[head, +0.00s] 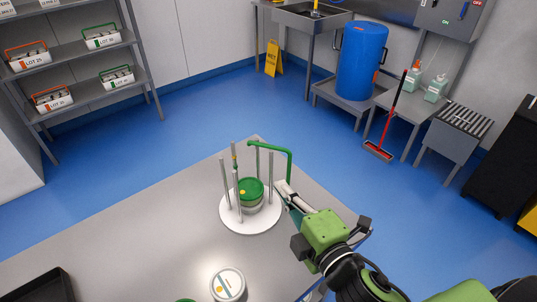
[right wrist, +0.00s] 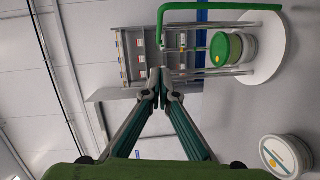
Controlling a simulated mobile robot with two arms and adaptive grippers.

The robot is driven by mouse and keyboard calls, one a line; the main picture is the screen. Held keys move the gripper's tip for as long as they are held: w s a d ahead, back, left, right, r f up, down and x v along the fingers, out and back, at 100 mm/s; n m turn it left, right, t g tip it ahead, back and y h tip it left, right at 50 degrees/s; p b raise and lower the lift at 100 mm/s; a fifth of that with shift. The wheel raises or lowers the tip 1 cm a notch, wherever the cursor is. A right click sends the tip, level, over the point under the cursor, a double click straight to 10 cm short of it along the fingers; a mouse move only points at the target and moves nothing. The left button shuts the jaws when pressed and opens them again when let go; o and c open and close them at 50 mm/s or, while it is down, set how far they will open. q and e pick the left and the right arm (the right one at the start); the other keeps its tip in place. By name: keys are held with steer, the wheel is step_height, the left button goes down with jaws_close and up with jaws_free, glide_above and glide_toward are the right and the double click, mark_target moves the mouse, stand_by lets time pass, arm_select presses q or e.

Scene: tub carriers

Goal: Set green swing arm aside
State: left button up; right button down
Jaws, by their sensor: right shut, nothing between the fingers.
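Inside the carrier's grey posts stands a tub with a green lid (head: 250,188). My left gripper is not in view.
The carrier stands on a grey table (head: 150,240) with a white-lidded tub (head: 227,284) in front and a black tray (head: 42,290) at left. The table is bare left of the carrier. Shelves (head: 75,50), a blue barrel (head: 361,60) and a wet-floor sign (head: 273,58) stand beyond.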

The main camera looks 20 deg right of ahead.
glide_toward(262, 146)
steer(key=w+a, duration=0.3)
steer(key=shift+w+d+f+p, duration=0.15)
steer(key=shift+w+d+p, duration=0.3)
steer(key=shift+w, duration=0.15)
steer(key=shift+w+d+f+p, duration=0.15)
steer(key=shift+w+d+p, duration=0.15)
steer(key=shift+w+d, duration=0.25)
steer(key=shift+w+d+f, duration=0.1)
steer(key=shift+w+d, duration=0.05)
steer(key=shift+w, duration=0.15)
steer(key=shift+w+p, duration=0.3)
steer(key=shift+p, duration=0.05)
steer(key=shift+w, duration=0.1)
